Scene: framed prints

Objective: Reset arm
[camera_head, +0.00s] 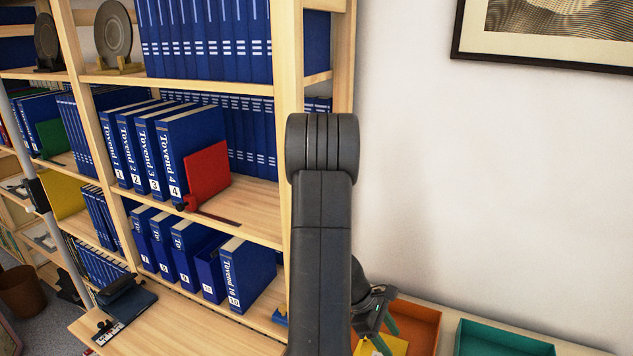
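My black arm (323,240) rises through the middle of the view, in front of the right post of the wooden bookcase. My gripper (376,318) shows only in part, low and just right of the arm, above the trays. The arm link hides some of it, and its fingertips are not clear enough to tell open from shut. I cannot tell whether it holds anything.
The wooden bookcase (291,60) holds blue volumes (190,135) and a red bookend (208,172). An orange tray (415,322) and a teal tray (495,340) lie low at right. A framed print (470,52) hangs on the wall. Space before the wall looks clear.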

